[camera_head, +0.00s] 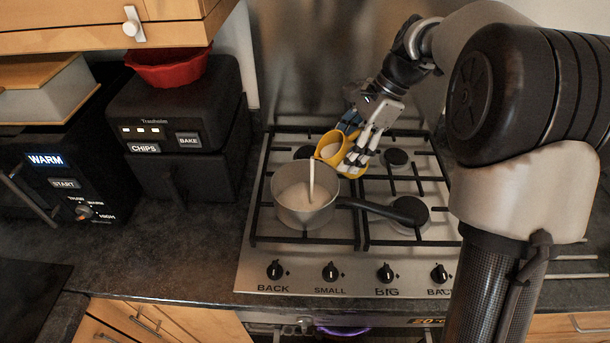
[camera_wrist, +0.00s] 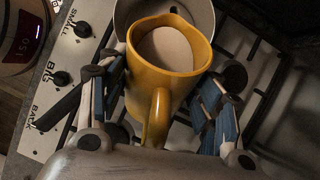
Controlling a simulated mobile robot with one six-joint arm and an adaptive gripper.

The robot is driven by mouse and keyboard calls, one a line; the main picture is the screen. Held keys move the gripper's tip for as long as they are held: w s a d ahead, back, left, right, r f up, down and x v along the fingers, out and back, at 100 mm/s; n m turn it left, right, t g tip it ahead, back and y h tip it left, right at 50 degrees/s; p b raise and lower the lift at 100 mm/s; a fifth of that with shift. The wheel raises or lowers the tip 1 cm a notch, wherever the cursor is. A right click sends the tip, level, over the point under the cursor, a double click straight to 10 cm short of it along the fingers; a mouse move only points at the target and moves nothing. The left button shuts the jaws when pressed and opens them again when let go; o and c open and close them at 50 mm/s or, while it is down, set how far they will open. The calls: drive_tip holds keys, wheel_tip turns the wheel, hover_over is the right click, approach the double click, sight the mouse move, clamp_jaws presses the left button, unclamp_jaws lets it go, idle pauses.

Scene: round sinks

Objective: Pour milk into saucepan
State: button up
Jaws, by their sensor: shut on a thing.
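A grey saucepan (camera_head: 288,214) with a dark handle sits on the left front burner of the stove, with pale milk (camera_head: 302,197) inside. My gripper (camera_head: 352,152) is shut on a yellow pitcher (camera_head: 331,160) and holds it tilted to the left, just above the saucepan's back right rim. A thin white stream falls from the pitcher's lip into the saucepan. In the wrist view the yellow pitcher (camera_wrist: 152,82) is between my fingers, with milk still in it, and the saucepan's rim (camera_wrist: 202,14) shows behind it.
The gas stove (camera_head: 254,262) has black grates and several knobs along its front. A black fryer (camera_head: 178,150) with a red bowl (camera_head: 168,68) on top stands to the left, beside another appliance (camera_head: 60,185). The counter in front of the fryer is clear.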

drive_tip(key=shift+a+f+t+h, duration=0.15)
drive_tip(key=shift+f+t+h, duration=0.2)
drive_tip(key=shift+h, duration=0.7)
drive_tip(key=shift+a+f+t+h, duration=0.15)
drive_tip(key=shift+f+h, duration=0.3)
drive_tip(key=shift+h, duration=0.6)
idle(1.5)
drive_tip(key=shift+d+r+y, duration=0.3)
drive_tip(key=shift+y, duration=0.6)
drive_tip(key=shift+d+r+g+y, duration=0.1)
drive_tip(key=shift+r+g+y, duration=0.3)
drive_tip(key=shift+y, duration=0.5)
drive_tip(key=shift+a, duration=0.2)
drive_tip(key=shift+d+r+y, duration=0.1)
drive_tip(key=shift+r+y, duration=0.05)
drive_tip(key=shift+y, duration=0.25)
drive_tip(key=d+y, duration=0.1)
drive_tip(key=y, duration=0.1)
drive_tip(key=d+y, duration=0.1)
drive_tip(key=shift+w+d+f+g, duration=0.25)
drive_tip(key=shift+w+d+g, duration=0.05)
drive_tip(key=shift+w+g, duration=0.1)
drive_tip(key=shift+d+y, duration=0.35)
drive_tip(key=shift+y, duration=0.45)
drive_tip(key=shift+w+d+f+g+y, duration=0.1)
drive_tip(key=shift+d+f+g+y, duration=0.3)
drive_tip(key=shift+y, duration=0.4)
drive_tip(key=shift+w+d+f+g+y, duration=0.1)
drive_tip(key=shift+d+f+g+y, duration=0.1)
drive_tip(key=shift+d+y, duration=0.45)
